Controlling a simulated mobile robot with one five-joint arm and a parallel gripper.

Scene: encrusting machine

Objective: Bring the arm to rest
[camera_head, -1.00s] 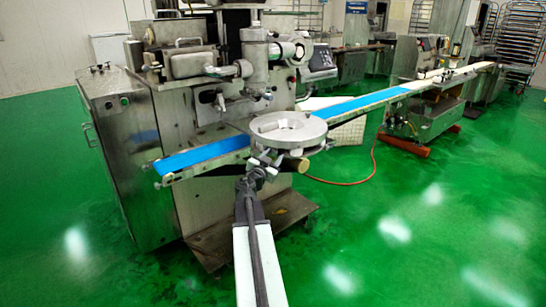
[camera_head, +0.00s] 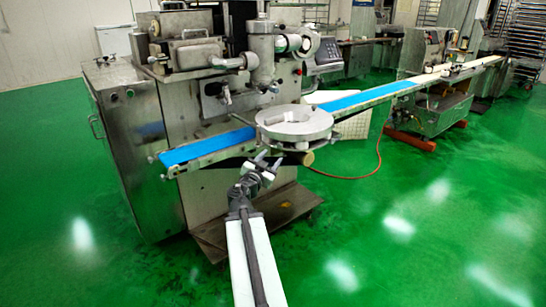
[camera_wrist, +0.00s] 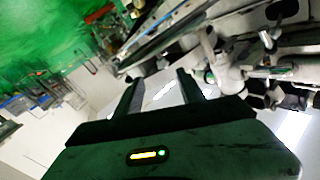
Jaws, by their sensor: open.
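My gripper (camera_head: 268,162) is at the end of my extended arm, in front of the encrusting machine (camera_head: 215,100) and just below the round metal disc (camera_head: 294,122). In the wrist view my gripper (camera_wrist: 157,95) shows two dark fingers spread apart with nothing between them. Whether a fingertip touches the disc's underside or the machine cannot be told. The machine's metal fittings (camera_wrist: 230,70) fill the upper right of the wrist view.
A blue conveyor belt (camera_head: 370,94) runs from the machine to the back right. A red hose (camera_head: 350,177) lies on the green floor (camera_head: 430,220). The floor at the right and front is clear. A steel cabinet (camera_head: 125,150) stands at the left.

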